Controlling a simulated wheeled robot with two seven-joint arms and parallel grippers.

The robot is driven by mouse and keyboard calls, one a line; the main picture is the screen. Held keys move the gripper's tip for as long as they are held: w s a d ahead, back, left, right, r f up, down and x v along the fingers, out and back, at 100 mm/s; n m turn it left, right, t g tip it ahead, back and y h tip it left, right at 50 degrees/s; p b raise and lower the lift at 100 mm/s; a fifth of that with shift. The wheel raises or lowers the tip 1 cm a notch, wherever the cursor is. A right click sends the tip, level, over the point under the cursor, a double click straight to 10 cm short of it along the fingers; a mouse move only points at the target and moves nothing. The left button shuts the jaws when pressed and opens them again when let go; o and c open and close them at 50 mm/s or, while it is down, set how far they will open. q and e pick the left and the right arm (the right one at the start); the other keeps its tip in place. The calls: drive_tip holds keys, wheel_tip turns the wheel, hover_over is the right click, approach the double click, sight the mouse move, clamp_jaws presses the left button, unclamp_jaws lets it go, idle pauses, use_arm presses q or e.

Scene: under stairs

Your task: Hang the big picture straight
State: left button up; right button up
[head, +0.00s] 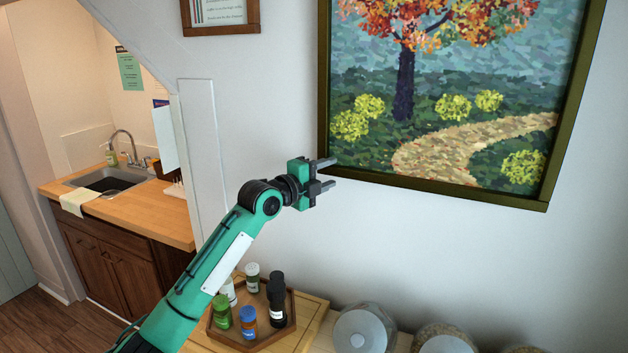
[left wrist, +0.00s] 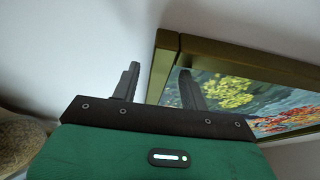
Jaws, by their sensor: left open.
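The big picture (head: 440,188), an autumn tree and path in a dark olive-gold frame, hangs on the white wall at the upper right of the head view. Its bottom edge slopes, with the right end lower than the left. My left gripper (head: 331,174) is open and empty at the frame's lower left corner, one finger above the other. In the left wrist view the frame's corner (left wrist: 167,42) shows near the open fingers (left wrist: 158,82), one finger overlapping the frame. I cannot tell whether they touch it. My right gripper is not in view.
A small framed print (head: 222,28) hangs to the left. Below are a wooden tray (head: 262,338) with several bottles and round lidded jars (head: 362,332). A sink counter (head: 130,210) stands at the left. The wall below the picture is clear.

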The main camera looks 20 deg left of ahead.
use_arm(q)
drive_tip(key=shift+s+a+f, duration=0.15)
drive_tip(key=shift+s+a, duration=0.1)
drive_tip(key=shift+s, duration=0.15)
drive_tip(key=b+v, duration=0.5)
drive_tip(key=v, duration=0.7)
drive_tip(key=shift+s+b, duration=0.3)
drive_tip(key=shift+a, duration=0.15)
